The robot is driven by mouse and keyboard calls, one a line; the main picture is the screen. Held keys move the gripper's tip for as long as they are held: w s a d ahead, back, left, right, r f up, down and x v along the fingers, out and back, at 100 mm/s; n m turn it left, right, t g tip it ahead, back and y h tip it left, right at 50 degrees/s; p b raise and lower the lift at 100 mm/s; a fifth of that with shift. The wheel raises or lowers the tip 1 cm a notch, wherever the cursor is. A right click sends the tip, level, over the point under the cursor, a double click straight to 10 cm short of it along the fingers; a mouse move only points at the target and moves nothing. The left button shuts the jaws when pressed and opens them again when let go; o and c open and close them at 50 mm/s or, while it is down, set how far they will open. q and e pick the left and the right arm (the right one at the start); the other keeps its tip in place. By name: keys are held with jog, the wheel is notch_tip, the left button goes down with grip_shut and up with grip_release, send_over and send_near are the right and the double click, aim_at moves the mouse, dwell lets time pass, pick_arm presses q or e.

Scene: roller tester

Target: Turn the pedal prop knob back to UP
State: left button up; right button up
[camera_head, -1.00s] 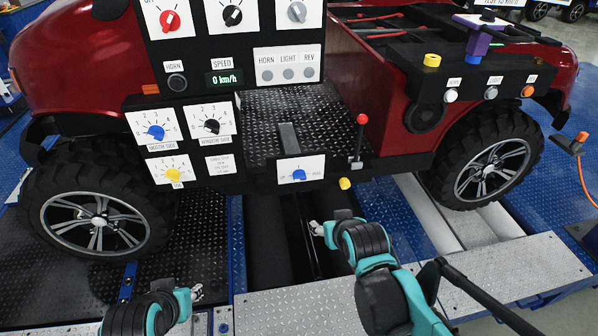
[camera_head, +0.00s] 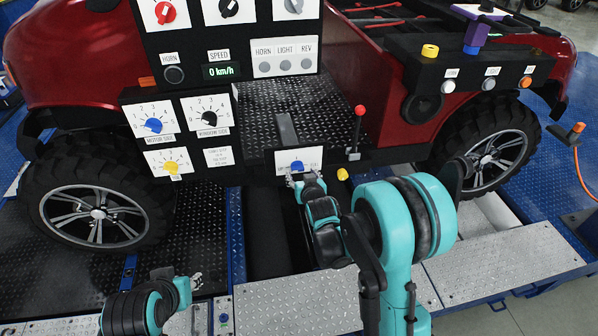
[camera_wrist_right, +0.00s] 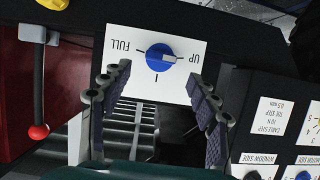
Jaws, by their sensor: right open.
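The blue pedal prop knob (camera_head: 296,166) sits on a white plate (camera_head: 314,159) on the panel front, below the black treadplate floor. In the right wrist view, upside down, the blue knob (camera_wrist_right: 158,57) lies between UP and FULL labels, and its pale bar points toward the UP side. My right gripper (camera_head: 303,180) is just below the knob, partly covering the plate. Its two fingers (camera_wrist_right: 159,77) are open on either side of the plate's lower part, apart from the knob. My left gripper (camera_head: 196,282) is low at the left, away from the knob; its opening is unclear.
A red-tipped lever (camera_head: 359,112) and a yellow knob (camera_head: 343,174) are close right of the plate. Left are dial plates with a yellow knob (camera_head: 171,167) and a blue knob (camera_head: 153,125). Dark open rollers lie below the panel.

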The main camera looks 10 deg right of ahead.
aim_at(297, 168)
jog(key=shift+b+x, duration=0.6)
jog(key=shift+x, duration=1.8)
jog(key=shift+s, duration=0.1)
jog(key=c, duration=1.2)
jog(key=shift+o, duration=0.3)
jog(key=shift+a+n+h, duration=0.15)
jog(key=shift+n+h, duration=0.55)
jog(key=shift+n, duration=0.2)
jog(key=o, duration=1.1)
jog(key=shift+o, duration=0.2)
